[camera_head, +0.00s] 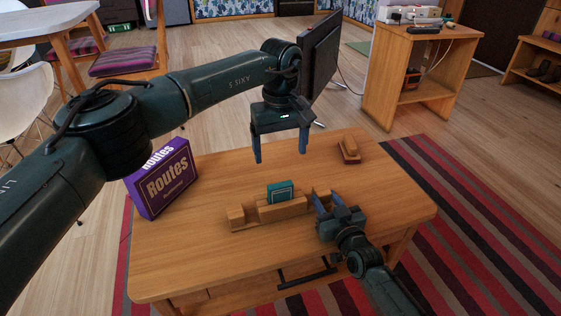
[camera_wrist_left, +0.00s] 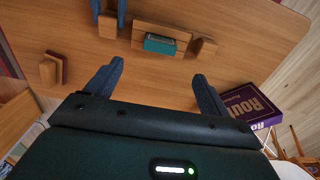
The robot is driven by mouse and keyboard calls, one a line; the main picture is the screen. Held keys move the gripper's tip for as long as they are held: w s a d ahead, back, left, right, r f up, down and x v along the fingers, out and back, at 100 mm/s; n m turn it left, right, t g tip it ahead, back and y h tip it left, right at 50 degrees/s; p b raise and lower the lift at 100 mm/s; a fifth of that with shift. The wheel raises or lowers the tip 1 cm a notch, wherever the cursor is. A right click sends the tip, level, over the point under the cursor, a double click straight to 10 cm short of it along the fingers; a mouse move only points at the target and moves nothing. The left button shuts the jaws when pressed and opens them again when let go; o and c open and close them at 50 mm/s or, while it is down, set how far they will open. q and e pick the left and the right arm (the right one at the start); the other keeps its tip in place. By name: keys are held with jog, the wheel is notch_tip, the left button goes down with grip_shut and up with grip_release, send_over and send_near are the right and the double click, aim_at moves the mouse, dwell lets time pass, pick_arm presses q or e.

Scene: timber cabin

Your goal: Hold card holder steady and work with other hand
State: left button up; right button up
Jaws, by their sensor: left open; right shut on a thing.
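The wooden card holder (camera_head: 283,211) lies on the low wooden table, with raised blocks at its ends. A teal card box (camera_head: 280,191) stands upright in its middle. Both also show in the left wrist view, holder (camera_wrist_left: 160,30) and teal box (camera_wrist_left: 160,44). My right gripper (camera_head: 322,199) is shut on the card holder's right end; its fingers hide part of that end. My left gripper (camera_head: 281,156) is open and empty above the table, behind the holder. Its two fingers are wide apart in the left wrist view (camera_wrist_left: 155,85), with bare tabletop between them.
A purple "Routes" box (camera_head: 165,180) stands at the table's left edge. A small wooden block with a dark red piece (camera_head: 349,150) lies at the back right. The table (camera_head: 180,255) is clear at front left. A dark screen (camera_head: 321,52) stands behind.

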pick_arm(q)
jog(key=shift+r, duration=0.35)
notch_tip(320, 180, up, 7)
pick_arm(e)
jog(key=o, duration=1.1)
jog(key=shift+s, duration=0.15)
